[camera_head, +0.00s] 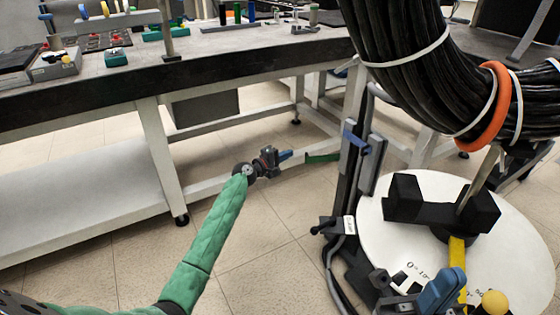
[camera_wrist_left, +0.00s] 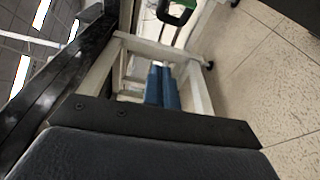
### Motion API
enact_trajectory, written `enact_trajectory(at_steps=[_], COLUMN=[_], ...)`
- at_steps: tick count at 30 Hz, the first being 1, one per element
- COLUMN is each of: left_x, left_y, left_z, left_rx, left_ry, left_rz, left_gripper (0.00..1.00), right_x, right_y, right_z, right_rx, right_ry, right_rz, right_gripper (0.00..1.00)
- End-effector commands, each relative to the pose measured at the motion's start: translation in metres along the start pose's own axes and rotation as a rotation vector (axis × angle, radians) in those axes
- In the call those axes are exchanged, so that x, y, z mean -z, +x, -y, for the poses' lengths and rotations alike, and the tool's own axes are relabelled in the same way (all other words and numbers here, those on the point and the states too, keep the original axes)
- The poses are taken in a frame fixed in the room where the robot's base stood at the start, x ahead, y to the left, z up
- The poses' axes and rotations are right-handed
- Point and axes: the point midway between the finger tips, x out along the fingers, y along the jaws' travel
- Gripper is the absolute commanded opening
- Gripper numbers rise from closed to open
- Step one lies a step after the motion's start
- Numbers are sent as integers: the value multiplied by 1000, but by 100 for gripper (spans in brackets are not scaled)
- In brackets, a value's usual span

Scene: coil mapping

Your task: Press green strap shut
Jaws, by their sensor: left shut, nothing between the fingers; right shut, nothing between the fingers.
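My left gripper (camera_head: 286,156), with blue fingertips on a green-sleeved arm, is shut and empty near the upright stand. Its closed blue fingers also show in the left wrist view (camera_wrist_left: 160,68). A green strip (camera_head: 322,157), likely the green strap, sticks out to the left of the stand, just right of my fingertips with a small visible gap. A green piece (camera_wrist_left: 178,16) with black parts shows beyond the fingers in the left wrist view. Whether the strap is closed cannot be told. My right gripper (camera_head: 442,290) appears at the lower right, with blue fingers shut.
A thick black cable coil (camera_head: 410,55) with white ties and an orange band hangs at the upper right. Below it are a white round plate (camera_head: 395,235) and a black upright stand (camera_head: 352,185). A long workbench (camera_head: 215,75) runs behind. Tiled floor (camera_head: 255,265) is open between.

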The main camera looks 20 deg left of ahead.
Motion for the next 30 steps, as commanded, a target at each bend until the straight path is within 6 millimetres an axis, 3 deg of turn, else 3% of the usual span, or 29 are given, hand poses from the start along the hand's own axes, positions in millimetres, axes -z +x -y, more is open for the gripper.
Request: enact_trajectory(at_steps=[11, 21, 30], left_x=[0, -32, -38], left_y=[46, 32, 30], left_z=[1, 0, 0], left_rx=[0, 0, 1], left_ry=[0, 1, 1], left_rz=[1, 1, 0], left_gripper=[0, 0, 0], right_x=[-2, -3, -3], right_y=[-14, -17, -18], right_z=[2, 3, 3], right_rx=[16, 19, 24], right_ry=[-9, -10, -9], right_rz=[17, 24, 25], right_gripper=[0, 0, 0])
